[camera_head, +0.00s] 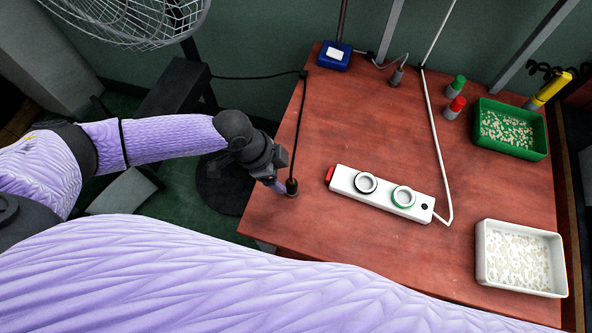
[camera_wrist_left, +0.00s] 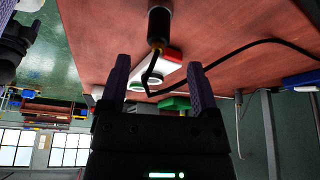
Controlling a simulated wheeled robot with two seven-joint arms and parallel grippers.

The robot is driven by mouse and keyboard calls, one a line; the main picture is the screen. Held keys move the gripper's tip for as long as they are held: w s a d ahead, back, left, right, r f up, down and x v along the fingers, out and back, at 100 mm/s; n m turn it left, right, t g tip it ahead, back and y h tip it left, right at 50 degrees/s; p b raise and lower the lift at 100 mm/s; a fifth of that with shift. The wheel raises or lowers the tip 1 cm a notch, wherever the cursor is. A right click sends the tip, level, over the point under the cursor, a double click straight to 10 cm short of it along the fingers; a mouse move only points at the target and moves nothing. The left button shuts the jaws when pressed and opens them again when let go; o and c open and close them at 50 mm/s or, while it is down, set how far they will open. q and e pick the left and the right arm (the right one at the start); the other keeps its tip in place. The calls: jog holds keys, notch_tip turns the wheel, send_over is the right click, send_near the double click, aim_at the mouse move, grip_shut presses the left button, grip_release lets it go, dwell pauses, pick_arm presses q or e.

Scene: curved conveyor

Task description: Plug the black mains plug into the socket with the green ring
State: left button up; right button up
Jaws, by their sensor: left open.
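The black mains plug (camera_head: 291,187) stands on the red-brown table near its left edge, with its black cable rising from it. It also shows in the left wrist view (camera_wrist_left: 159,24). My left gripper (camera_head: 277,184) is open and empty, just left of the plug. In the left wrist view its fingers (camera_wrist_left: 158,65) are spread apart, with the plug outside their tips. The white socket strip (camera_head: 385,193) lies right of the plug. Its socket with the green ring (camera_head: 403,197) is nearer its right end, and the black-ringed socket (camera_head: 366,182) is left of that. My right gripper is out of view.
A grey plug (camera_head: 396,77), a blue box (camera_head: 334,56) and green- and red-capped bottles (camera_head: 455,106) stand farther back. A green tray (camera_head: 541,147) and a white tray (camera_head: 482,264) are at the right. The black cable (camera_head: 298,125) crosses the table's left side. Mid-table is clear.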

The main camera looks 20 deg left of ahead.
aim_at(290, 183)
pick_arm(q)
jog(key=b+x, duration=0.3)
jog(key=x, duration=0.5)
jog(key=shift+d+f, duration=0.15)
jog(key=shift+f, duration=0.1)
jog(key=shift+r, duration=0.1)
grip_shut()
